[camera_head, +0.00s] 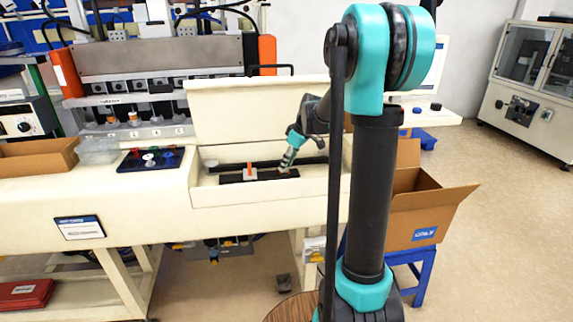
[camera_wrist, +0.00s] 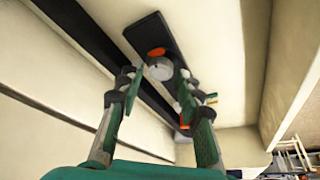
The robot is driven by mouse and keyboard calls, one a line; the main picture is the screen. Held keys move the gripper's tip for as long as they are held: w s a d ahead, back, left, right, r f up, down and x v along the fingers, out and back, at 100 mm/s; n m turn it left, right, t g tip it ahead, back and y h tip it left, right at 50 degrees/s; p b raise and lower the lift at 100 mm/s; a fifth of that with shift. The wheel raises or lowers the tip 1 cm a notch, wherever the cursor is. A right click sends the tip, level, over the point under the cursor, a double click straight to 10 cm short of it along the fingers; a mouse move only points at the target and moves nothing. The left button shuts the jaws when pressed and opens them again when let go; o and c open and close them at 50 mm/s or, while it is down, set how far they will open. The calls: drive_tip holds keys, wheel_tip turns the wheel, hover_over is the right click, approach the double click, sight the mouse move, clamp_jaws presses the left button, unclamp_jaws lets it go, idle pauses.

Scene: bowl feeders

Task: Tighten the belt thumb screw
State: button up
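The thumb screw shows in the wrist view as a round grey knob (camera_wrist: 160,69) on a dark plate (camera_wrist: 146,32), beside an orange patch (camera_wrist: 155,52). My gripper (camera_wrist: 156,76) is open, with one finger on each side of the knob. A gap shows between the left finger and the knob; whether the right finger touches it I cannot tell. In the head view my gripper (camera_head: 285,168) points down at the right end of the dark plate (camera_head: 232,178) inside the machine's open compartment. The knob is hard to make out there.
The compartment's raised cream lid (camera_head: 240,105) stands behind my gripper, and its front wall (camera_head: 255,193) is in front. A small orange and white piece (camera_head: 250,172) stands on the plate. A panel of coloured knobs (camera_head: 150,159) is to the left. An open cardboard box (camera_head: 422,210) is at right.

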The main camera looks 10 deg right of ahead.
drive_tip(key=shift+a+f, duration=0.1)
drive_tip(key=shift+f, duration=0.25)
drive_tip(key=shift+c, duration=0.4)
clamp_jaws()
